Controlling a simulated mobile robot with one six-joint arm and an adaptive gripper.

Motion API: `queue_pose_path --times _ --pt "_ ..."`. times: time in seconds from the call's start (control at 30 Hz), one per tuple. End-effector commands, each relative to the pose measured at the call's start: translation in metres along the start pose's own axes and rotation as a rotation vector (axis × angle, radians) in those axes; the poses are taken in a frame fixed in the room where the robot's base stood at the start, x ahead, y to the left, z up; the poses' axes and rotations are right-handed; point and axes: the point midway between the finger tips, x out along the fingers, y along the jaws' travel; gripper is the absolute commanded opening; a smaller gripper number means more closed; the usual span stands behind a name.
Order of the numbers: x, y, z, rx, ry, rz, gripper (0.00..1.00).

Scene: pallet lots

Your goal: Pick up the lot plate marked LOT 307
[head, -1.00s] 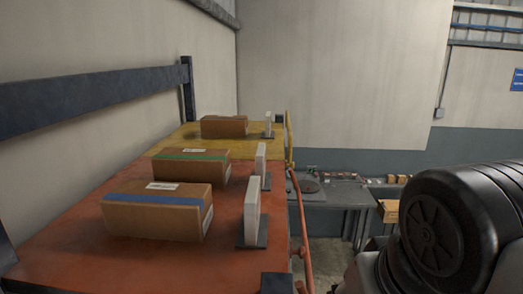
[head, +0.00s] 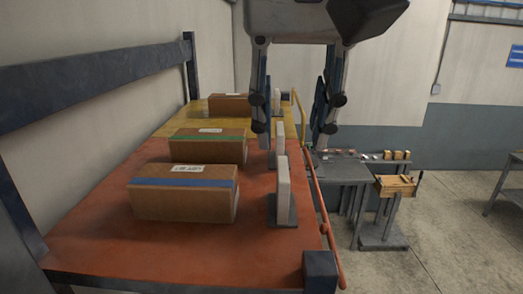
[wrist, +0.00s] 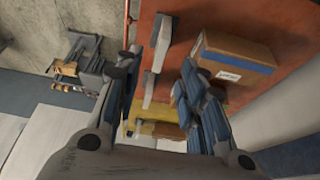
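Three pale upright plates stand in a row on dark bases along the right side of the deck. The nearest plate (head: 283,192) is beside the blue-taped box, the middle plate (head: 280,142) beside the green-taped box, and the far plate (head: 277,103) is on the yellow part. Their markings cannot be read, so I cannot tell which is LOT 307. My gripper (head: 293,135) is open and empty, pointing down over the row, its fingers apart. In the wrist view, the nearest plate (wrist: 161,42) and middle plate (wrist: 149,88) show between the open fingers (wrist: 155,68).
A blue-taped box (head: 186,196), a green-taped box (head: 207,149) and a far box (head: 229,107) lie left of the plates. An orange rail (head: 322,215) runs along the deck's right edge. A grey table (head: 343,173) and a wooden crate (head: 396,186) stand beyond it.

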Motion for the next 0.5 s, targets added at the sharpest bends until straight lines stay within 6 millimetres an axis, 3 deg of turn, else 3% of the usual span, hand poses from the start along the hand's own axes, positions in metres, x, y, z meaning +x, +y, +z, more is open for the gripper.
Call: queue_pose_path --times 0.1,0.3,0.5 --pt "0.031 0.0 0.002 0.0 -0.004 0.002 0.37" --pt "0.07 0.001 0.001 0.001 -0.003 0.001 0.37" --pt "0.088 0.0 0.0 0.0 -0.001 -0.001 0.37"
